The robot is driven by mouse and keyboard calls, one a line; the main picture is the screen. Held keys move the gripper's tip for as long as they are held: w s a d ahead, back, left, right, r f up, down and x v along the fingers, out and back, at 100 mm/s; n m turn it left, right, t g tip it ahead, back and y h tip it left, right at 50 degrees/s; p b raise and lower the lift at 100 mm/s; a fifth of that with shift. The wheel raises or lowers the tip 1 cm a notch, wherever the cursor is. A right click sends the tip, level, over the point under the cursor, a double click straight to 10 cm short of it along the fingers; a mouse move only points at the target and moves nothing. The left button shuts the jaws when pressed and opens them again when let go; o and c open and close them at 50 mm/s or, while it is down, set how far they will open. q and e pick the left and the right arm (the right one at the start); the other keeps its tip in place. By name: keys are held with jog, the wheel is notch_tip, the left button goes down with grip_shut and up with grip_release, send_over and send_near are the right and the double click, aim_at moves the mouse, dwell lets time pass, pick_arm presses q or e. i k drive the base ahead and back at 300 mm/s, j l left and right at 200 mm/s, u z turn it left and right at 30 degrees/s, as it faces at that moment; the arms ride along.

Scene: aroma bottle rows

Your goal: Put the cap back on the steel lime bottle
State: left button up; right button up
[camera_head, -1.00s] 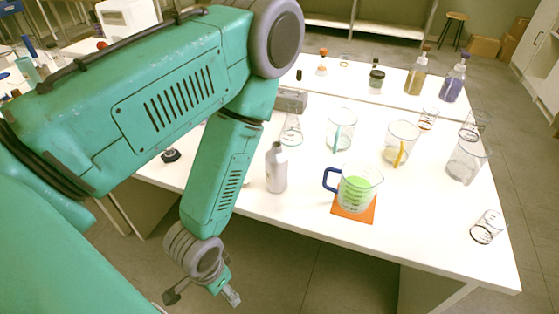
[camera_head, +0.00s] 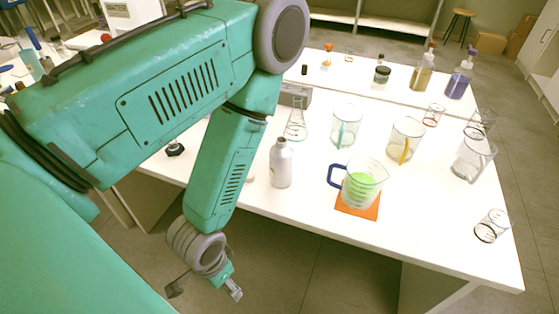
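A silver steel bottle (camera_head: 281,165) stands upright near the front edge of the white table, just right of my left forearm. Its narrow neck shows and no separate dark cap is seen on it. A small black knob-like piece (camera_head: 175,149) lies on the table left of my forearm; I cannot tell whether it is the cap. My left gripper (camera_head: 205,289) hangs in front of and below the table edge, away from the bottle. Its two fingers are spread wide with nothing between them. My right gripper is out of view.
A blue-handled jug of green liquid (camera_head: 363,184) stands on an orange mat (camera_head: 357,212) right of the bottle. Glass beakers (camera_head: 403,140), a flask (camera_head: 296,126) and pump bottles (camera_head: 457,80) stand behind and right. The front right tabletop (camera_head: 420,235) is mostly clear.

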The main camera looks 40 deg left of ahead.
aim_at(281, 154)
jog(key=u, duration=1.35)
jog(key=i+j, duration=0.1)
jog(key=j, duration=0.35)
jog(key=i+j, duration=0.1)
jog(key=j, duration=0.3)
jog(key=i+j, duration=0.15)
jog(key=j, duration=0.3)
jog(key=i+j, duration=0.1)
jog(key=j, duration=0.3)
jog(key=z, duration=1.7)
